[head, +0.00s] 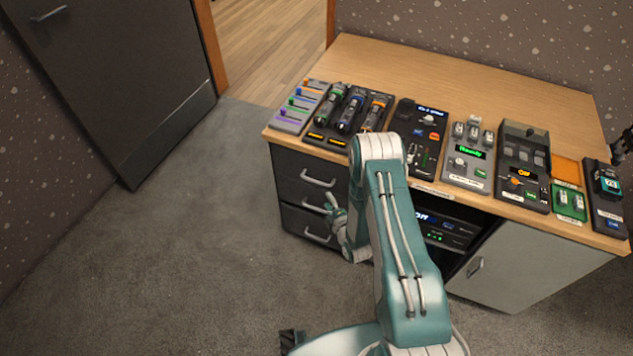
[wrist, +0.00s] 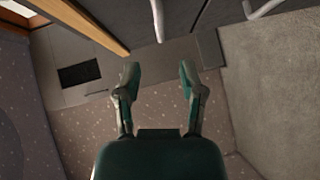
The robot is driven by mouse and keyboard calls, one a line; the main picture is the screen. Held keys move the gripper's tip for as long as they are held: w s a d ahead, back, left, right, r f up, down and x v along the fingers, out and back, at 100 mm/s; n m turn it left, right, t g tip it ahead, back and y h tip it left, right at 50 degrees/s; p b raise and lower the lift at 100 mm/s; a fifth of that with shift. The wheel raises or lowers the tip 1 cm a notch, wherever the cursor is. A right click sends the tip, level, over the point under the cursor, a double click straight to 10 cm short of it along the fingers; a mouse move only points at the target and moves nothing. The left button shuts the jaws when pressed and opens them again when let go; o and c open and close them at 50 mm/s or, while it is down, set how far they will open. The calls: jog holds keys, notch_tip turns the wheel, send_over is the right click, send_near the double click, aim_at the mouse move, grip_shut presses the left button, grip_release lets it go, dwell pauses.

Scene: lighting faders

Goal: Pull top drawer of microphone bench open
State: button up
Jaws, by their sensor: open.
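Another drawer handle (wrist: 262,9) shows at the wrist view's top right. Several fader and microphone units, including a grey fader panel (head: 299,107), stand along the bench's front edge. A grey cabinet door (head: 520,262) is at the right. Carpet (head: 190,220) left of the bench is clear.

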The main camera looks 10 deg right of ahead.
aim_at(317, 181)
jog(key=x, duration=1)
jog(key=shift+w+a+f, duration=0.1)
jog(key=shift+w+a, duration=0.05)
jog(key=shift+w, duration=0.2)
grip_shut()
